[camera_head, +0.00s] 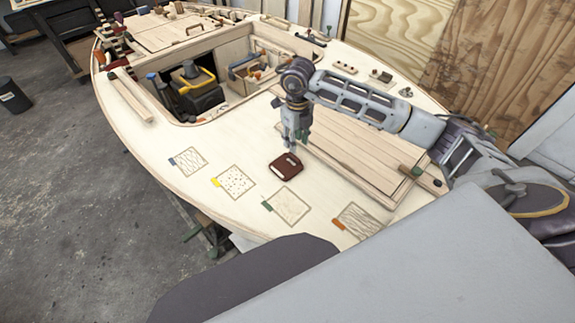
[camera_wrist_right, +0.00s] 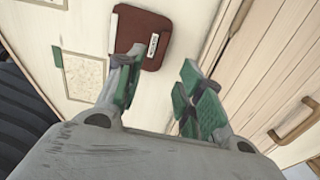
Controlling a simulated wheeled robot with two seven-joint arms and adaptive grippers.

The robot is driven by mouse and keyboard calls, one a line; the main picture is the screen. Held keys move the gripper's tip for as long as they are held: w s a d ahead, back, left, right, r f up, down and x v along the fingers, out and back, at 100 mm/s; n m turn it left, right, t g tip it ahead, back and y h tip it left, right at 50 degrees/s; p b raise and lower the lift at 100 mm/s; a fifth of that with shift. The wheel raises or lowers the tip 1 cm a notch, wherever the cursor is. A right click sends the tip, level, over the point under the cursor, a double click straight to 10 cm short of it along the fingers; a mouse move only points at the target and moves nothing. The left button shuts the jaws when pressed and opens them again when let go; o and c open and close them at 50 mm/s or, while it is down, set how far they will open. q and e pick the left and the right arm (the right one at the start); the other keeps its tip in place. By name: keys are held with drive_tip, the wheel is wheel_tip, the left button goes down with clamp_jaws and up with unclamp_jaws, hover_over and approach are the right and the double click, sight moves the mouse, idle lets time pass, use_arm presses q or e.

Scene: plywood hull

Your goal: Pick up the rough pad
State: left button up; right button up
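A dark red-brown pad (camera_head: 285,167) with a small white label lies flat on the pale plywood deck; I take it for the rough pad. It also shows at the top of the right wrist view (camera_wrist_right: 138,32), partly behind one finger. My right gripper (camera_head: 291,149) points down just above and behind the pad. In the right wrist view its green fingers (camera_wrist_right: 160,72) are apart with only bare deck between them, so it is open and empty. The pad lies ahead of the left-hand finger; contact is not seen. My left gripper is not in view.
Several texture cards with coloured tabs, such as the green-tabbed one (camera_head: 288,206), lie on the deck in front. A raised planked panel (camera_head: 345,165) is right of the pad. An open well (camera_head: 206,108) with a toolbox is behind.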

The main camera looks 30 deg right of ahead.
sight(294, 156)
drive_tip(key=shift+f, duration=1.4)
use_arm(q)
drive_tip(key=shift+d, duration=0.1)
use_arm(e)
drive_tip(key=shift+w+f+p, duration=0.2)
drive_tip(key=shift+f+p, duration=0.15)
drive_tip(key=shift+f, duration=2.1)
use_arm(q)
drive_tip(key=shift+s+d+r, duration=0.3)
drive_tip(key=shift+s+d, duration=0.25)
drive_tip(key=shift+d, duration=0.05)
use_arm(e)
drive_tip(key=shift+f, duration=0.15)
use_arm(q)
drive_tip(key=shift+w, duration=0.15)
